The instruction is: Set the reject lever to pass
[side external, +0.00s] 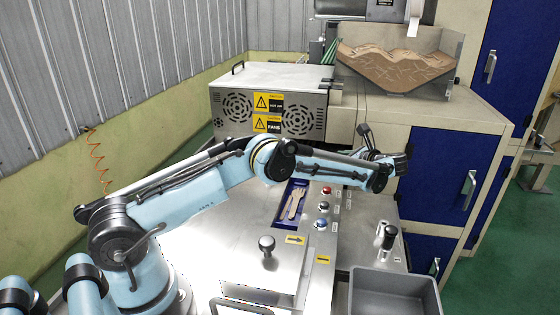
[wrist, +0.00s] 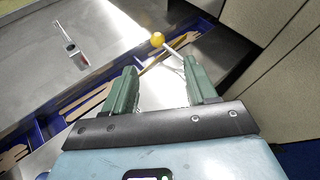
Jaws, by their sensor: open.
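A lever with a yellow ball knob (wrist: 157,39) shows in the wrist view, just beyond my fingertips and near the middle of the gap between them. A pale rod runs beside the knob toward the right finger. My gripper (wrist: 159,68) is open, with its two green fingers apart and nothing seen between their tips. In the side external view my gripper (side external: 372,138) is over the right part of the machine, in front of the beige cabinet. The yellow knob cannot be made out there. Which lever position is pass cannot be read.
A blue channel (wrist: 72,114) with wooden cutlery crosses the wrist view. A small plate with a red mark (wrist: 72,52) lies beyond it. Buttons (side external: 322,208), a black-topped handle (side external: 387,236) and a grey bin (side external: 393,292) are nearby. The cabinet (side external: 445,150) stands close on the right.

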